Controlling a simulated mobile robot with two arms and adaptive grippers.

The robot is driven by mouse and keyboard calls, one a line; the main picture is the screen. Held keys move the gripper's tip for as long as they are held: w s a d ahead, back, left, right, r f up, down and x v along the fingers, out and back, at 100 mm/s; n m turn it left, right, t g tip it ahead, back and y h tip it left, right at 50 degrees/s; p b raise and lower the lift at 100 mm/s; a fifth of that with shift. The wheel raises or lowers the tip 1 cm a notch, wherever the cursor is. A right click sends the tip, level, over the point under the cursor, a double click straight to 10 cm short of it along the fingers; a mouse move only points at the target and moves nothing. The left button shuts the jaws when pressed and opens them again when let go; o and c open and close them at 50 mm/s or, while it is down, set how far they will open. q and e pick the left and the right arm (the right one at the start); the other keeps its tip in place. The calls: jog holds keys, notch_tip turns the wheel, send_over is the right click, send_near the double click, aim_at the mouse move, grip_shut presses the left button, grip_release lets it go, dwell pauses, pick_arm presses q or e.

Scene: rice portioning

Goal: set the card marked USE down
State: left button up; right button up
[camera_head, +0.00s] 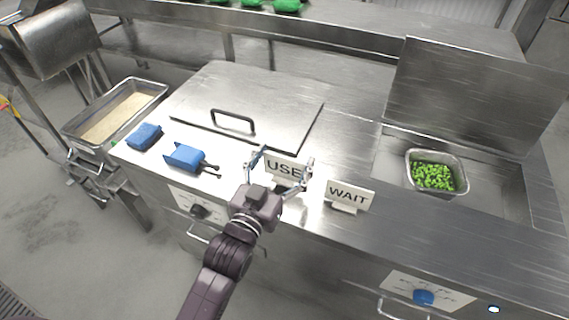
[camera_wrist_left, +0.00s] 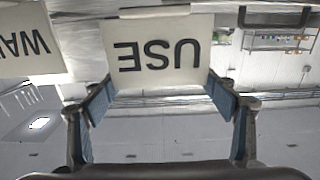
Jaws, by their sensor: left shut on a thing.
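The white USE card (camera_head: 284,169) stands near the front edge of the steel counter, between the fingers of my left gripper (camera_head: 283,176). The left gripper is shut on the card. In the left wrist view the USE card (camera_wrist_left: 158,52) appears upside down between the two blue-padded fingers of the gripper (camera_wrist_left: 160,100). I cannot tell whether the card's base touches the counter. The white WAIT card (camera_head: 348,196) stands just to the right of it, and part of it shows in the left wrist view (camera_wrist_left: 30,48). My right gripper is out of view.
A closed steel lid (camera_head: 285,100) with a black handle lies behind the cards. A blue scoop (camera_head: 186,157) and a blue block (camera_head: 145,135) lie to the left. A pan of green peas (camera_head: 463,187) sits in the right well. A rice tray (camera_head: 155,88) is at far left.

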pick_arm(q)
jog(key=shift+f, duration=1.05)
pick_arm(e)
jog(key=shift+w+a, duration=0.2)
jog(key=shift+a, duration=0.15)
pick_arm(q)
jog(key=shift+f, duration=0.15)
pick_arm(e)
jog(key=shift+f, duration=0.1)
pick_arm(q)
jog(key=o, duration=0.9)
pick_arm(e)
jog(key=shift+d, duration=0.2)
pick_arm(q)
jog(key=shift+r, duration=0.25)
jog(key=shift+b+v, duration=1)
jog(key=shift+v, duration=5.05)
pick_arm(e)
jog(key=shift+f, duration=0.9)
